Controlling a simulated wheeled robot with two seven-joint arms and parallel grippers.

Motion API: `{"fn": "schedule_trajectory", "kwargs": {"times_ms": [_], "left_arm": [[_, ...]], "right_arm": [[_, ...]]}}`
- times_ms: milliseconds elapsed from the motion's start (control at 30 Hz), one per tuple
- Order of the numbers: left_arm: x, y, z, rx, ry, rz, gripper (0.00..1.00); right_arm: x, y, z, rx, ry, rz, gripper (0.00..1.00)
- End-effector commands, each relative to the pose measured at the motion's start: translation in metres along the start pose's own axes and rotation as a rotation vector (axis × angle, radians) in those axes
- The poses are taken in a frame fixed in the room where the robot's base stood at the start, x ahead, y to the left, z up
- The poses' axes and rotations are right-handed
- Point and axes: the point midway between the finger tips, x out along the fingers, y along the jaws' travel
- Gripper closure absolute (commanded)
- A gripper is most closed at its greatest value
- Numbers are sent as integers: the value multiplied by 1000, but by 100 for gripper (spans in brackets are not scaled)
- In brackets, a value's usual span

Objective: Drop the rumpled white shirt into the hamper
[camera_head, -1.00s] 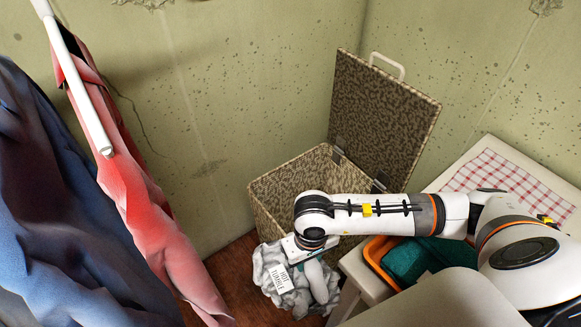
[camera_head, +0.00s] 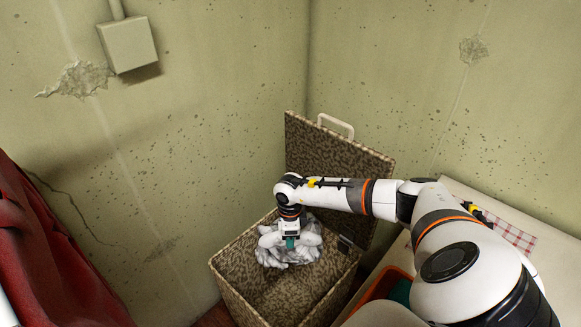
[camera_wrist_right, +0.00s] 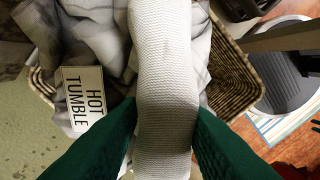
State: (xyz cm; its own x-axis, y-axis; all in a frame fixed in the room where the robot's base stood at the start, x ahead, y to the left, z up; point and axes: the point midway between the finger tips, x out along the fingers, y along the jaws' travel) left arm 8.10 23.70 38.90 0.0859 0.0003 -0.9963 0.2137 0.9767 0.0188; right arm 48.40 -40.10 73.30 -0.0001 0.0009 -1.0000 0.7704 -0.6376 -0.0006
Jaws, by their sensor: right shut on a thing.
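The rumpled white-grey shirt (camera_head: 272,253) hangs bunched from my right gripper (camera_head: 291,243), over the opening of the hamper. In the right wrist view, the green fingers of my right gripper (camera_wrist_right: 165,125) close on a thick pale fold of the shirt (camera_wrist_right: 165,60). I cannot tell if the shirt touches the hamper's inside. My left gripper is not in view.
Red cloth (camera_head: 50,260) hangs at the left. A pale table with a checked cloth (camera_head: 512,236) and an orange bin (camera_head: 378,288) stand right of the hamper, partly behind my arm. Walls close in behind. A round dark grey object (camera_wrist_right: 285,70) lies beyond the rim.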

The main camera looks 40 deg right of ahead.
Motion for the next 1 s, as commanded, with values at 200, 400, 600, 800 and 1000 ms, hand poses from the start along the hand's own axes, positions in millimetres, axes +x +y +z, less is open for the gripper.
{"fn": "schedule_trajectory", "kwargs": {"times_ms": [200,400,600,800,1000], "left_arm": [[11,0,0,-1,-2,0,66],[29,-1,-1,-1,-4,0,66],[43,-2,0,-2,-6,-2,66],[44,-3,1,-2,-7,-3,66],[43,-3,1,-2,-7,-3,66]], "right_arm": [[15,1,0,13,0,-1,100],[39,1,0,11,1,-1,100],[58,1,0,10,1,0,100],[60,1,0,9,1,1,100],[59,1,0,9,0,0,57]]}}
